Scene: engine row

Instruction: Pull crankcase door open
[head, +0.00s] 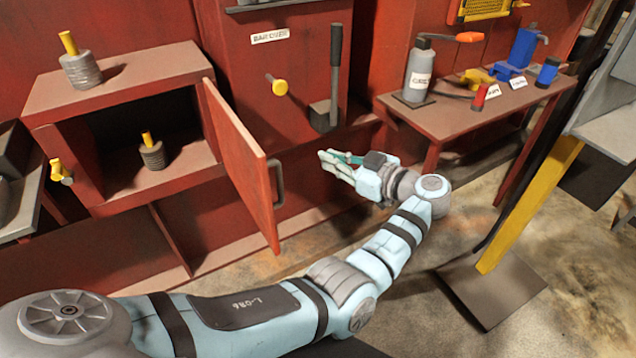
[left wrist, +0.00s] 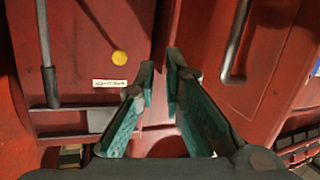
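The crankcase door (head: 237,155) is a red panel hinged beside the cabinet opening and stands swung well open in the head view. Its grey bar handle (head: 278,184) is on the outer face near the free edge. My left gripper (head: 326,163) is to the right of the handle, apart from it, with its fingers pointing left. In the left wrist view the gripper (left wrist: 161,66) shows its two fingertips apart with nothing between them. The handle (left wrist: 234,45) is up and right of the fingertips there, on the red door (left wrist: 222,95). My right gripper is not in view.
A yellow knob (head: 279,87) and a dark lever (head: 334,75) are on the red wall above the gripper. A red bench (head: 450,118) with a bottle and tools stands right. A yellow post (head: 530,205) is farther right. Floor below the door is clear.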

